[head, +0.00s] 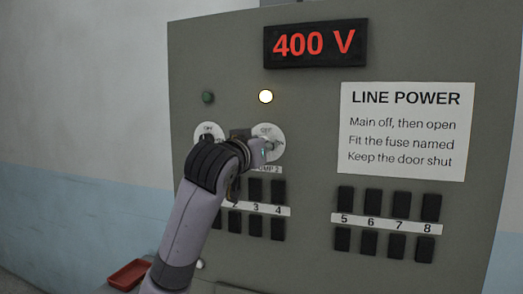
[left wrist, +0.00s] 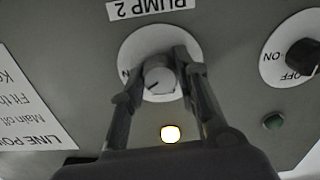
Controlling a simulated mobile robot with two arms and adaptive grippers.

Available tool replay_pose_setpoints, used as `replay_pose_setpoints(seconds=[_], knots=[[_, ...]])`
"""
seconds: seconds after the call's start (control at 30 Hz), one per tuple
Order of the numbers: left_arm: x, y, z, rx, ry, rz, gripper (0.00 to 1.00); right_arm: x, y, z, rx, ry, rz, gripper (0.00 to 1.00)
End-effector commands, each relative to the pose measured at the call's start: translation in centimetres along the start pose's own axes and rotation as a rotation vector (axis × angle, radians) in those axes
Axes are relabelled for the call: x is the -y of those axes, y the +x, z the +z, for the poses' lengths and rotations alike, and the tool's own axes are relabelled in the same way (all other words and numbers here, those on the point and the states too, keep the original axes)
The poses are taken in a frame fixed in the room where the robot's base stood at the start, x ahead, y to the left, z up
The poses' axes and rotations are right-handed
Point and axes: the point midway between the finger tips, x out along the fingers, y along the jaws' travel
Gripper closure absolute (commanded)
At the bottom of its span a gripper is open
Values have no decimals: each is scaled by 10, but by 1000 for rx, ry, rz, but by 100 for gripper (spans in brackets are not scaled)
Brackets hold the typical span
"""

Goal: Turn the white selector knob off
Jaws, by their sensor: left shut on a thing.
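My left gripper (left wrist: 158,72) is shut on the knob, one finger on each side. My right gripper is in neither view.
A lamp (head: 265,96) above that dial is lit. Beside it are an unlit green lamp (head: 208,97) and a black knob (left wrist: 303,55) on its own dial. The display (head: 315,43) reads 400 V. Several black fuse blocks (head: 385,220) line the panel. A red tray (head: 129,274) is at lower left.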

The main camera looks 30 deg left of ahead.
Motion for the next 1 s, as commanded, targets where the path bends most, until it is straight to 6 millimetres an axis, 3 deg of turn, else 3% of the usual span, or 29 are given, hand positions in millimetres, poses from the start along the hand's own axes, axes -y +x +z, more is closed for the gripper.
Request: replay_pose_setpoints(seconds=[1.0], knots=[[-1,0,-1,-1,-902,2,99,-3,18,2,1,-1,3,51]])
